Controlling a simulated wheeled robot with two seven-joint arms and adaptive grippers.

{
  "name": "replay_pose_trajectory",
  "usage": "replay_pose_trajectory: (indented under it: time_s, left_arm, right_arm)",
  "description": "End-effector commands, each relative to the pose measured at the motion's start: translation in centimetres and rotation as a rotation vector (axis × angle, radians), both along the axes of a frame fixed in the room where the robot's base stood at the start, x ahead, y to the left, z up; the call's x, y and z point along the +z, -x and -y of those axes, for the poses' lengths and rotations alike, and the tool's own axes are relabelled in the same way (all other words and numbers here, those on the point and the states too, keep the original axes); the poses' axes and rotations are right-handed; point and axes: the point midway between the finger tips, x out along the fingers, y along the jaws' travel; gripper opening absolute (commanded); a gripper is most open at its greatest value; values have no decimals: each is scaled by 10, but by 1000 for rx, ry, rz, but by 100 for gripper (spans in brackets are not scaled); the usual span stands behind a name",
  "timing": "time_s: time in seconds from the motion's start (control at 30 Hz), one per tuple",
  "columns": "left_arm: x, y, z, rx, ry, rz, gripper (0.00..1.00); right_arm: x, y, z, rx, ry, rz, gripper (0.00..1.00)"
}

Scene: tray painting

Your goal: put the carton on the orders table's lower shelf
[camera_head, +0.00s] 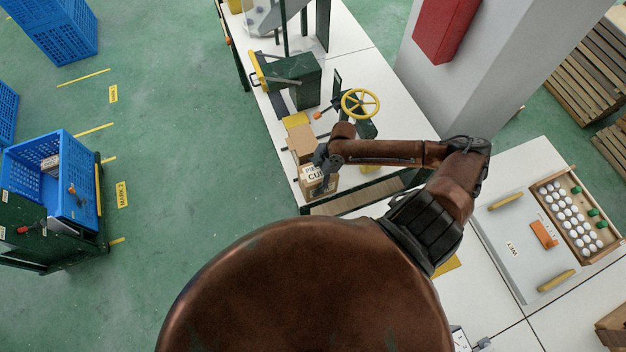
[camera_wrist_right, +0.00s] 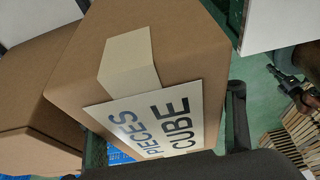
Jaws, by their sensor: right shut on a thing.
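A brown cardboard carton (camera_head: 329,187) with a white label reading "PIECES CUBE" is at the left edge of the white table. It fills much of the right wrist view (camera_wrist_right: 150,52), tilted in that picture, with a pale tape strip over its edge. My right gripper (camera_head: 325,170) is shut on this carton; a dark finger lies along its side in the wrist view. A second carton (camera_head: 301,140) stands just behind it and also shows in the wrist view (camera_wrist_right: 38,85). I cannot make out the orders table's lower shelf.
A yellow handwheel (camera_head: 360,103) and a green machine (camera_head: 295,80) stand on the table beyond the cartons. A white pillar with a red box (camera_head: 445,28) is behind. A blue crate (camera_head: 85,205) sits on a cart at left. Green floor (camera_head: 190,130) between is clear.

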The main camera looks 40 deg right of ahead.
Motion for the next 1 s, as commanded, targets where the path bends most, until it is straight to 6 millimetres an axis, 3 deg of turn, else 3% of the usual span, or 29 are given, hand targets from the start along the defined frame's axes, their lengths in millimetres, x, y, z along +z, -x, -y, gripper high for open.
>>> replay_pose_trajectory:
  time_s: [0.03, 0.07, 0.13, 0.57, 1.0]
  left_arm:
    - [0, 0, 0, 0, 0, 0, 0]
    - [0, 0, 0, 0, 0, 0, 0]
    - [0, 0, 0, 0, 0, 0, 0]
    - [0, 1, 1, 0, 1, -1, 0]
    - [-2, 1, 1, 0, 1, -1, 0]
  right_arm:
    - [-1, -1, 0, 0, 0, 2, 20]
    - [-1, 0, 0, 0, 0, 0, 65]
    - [-1, 0, 0, 0, 0, 0, 70]
    - [7, 1, 4, 0, 2, 0, 71]
    - [87, 11, 35, 1, 4, 0, 71]
